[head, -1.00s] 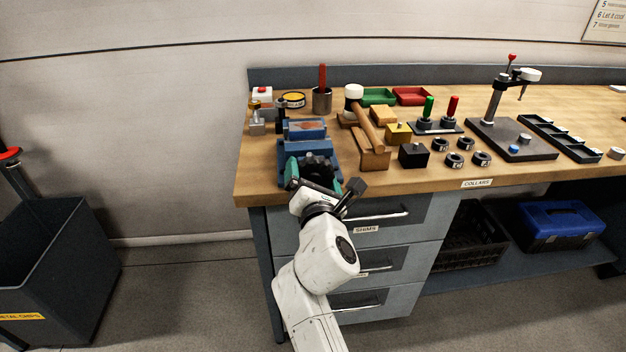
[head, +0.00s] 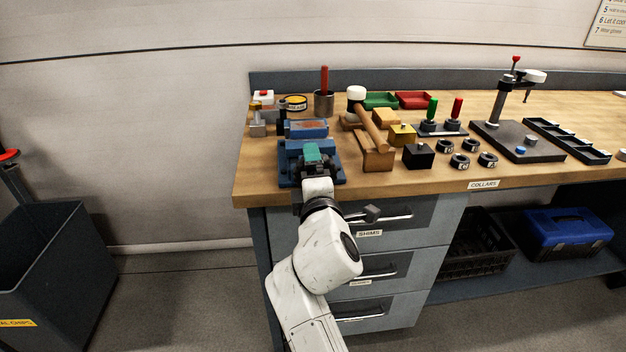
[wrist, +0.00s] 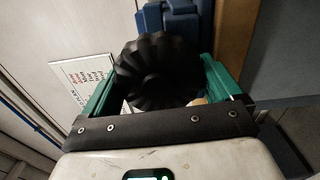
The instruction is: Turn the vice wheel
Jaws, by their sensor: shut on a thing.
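The blue vice (head: 294,149) stands at the left front corner of the wooden bench. Its black ribbed wheel (wrist: 158,72) fills the middle of the wrist view, between the green fingers of my gripper (wrist: 155,85). In the head view my gripper (head: 312,155) is at the front of the vice, and it hides the wheel there. My gripper is shut on the wheel, one finger on each side of its rim. A reddish-brown piece (head: 308,125) lies on the back part of the vice.
A mallet (head: 368,120) rests on a wooden block (head: 374,158) right of the vice. A black block (head: 418,155) and several dark collars (head: 460,161) lie further right. A red-handled tool in a cup (head: 324,101) stands behind. Drawers (head: 400,238) are below the bench edge.

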